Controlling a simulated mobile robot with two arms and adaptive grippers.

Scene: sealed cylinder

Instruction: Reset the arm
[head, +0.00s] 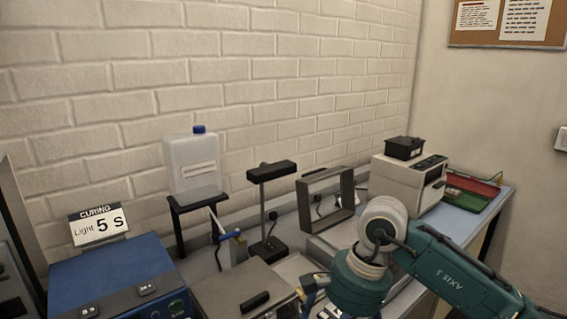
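My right arm (440,265), teal with a light grey joint, comes in from the right and bends down over the bench. Its wrist (362,285) points down at the bottom edge. My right gripper (322,304) shows only in part there, as small dark and grey pieces; its fingertips are cut off, so I cannot tell whether it is open or holds anything. My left gripper is not in view.
A blue box (110,275) with a "CURING Light 5 S" sign (98,225) stands at left. A jug (191,165) sits on a stand. A black post lamp (271,172), grey frame (326,200), printer-like box (408,180) and red-green trays (468,191) line the back.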

